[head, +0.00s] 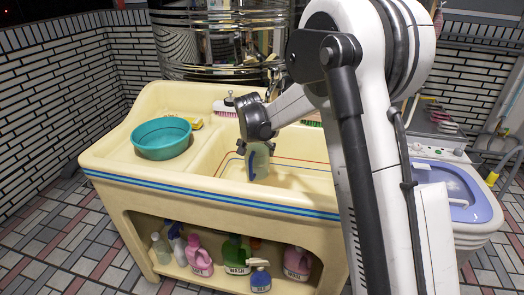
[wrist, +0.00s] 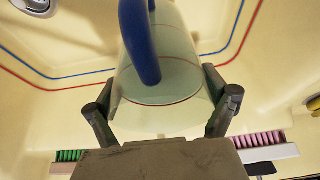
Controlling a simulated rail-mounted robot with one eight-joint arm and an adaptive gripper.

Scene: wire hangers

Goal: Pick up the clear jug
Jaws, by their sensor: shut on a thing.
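The clear jug (head: 261,165) is see-through with a blue handle, and hangs or stands inside the cream sink basin in the head view. In the wrist view the jug (wrist: 185,72) fills the middle, its blue handle (wrist: 140,45) toward the camera. My gripper (head: 257,146) is over the jug from above, its fingers shut on both sides of it; the two fingers also show in the wrist view (wrist: 160,85). I cannot tell whether the jug's base touches the basin floor.
A teal bowl (head: 161,138) sits on the sink's left ledge (head: 130,165), with a yellow sponge (head: 195,123) behind it. Brushes (head: 224,108) lie along the back rim. Several bottles stand on the shelf below. A washing machine (head: 455,185) stands at right.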

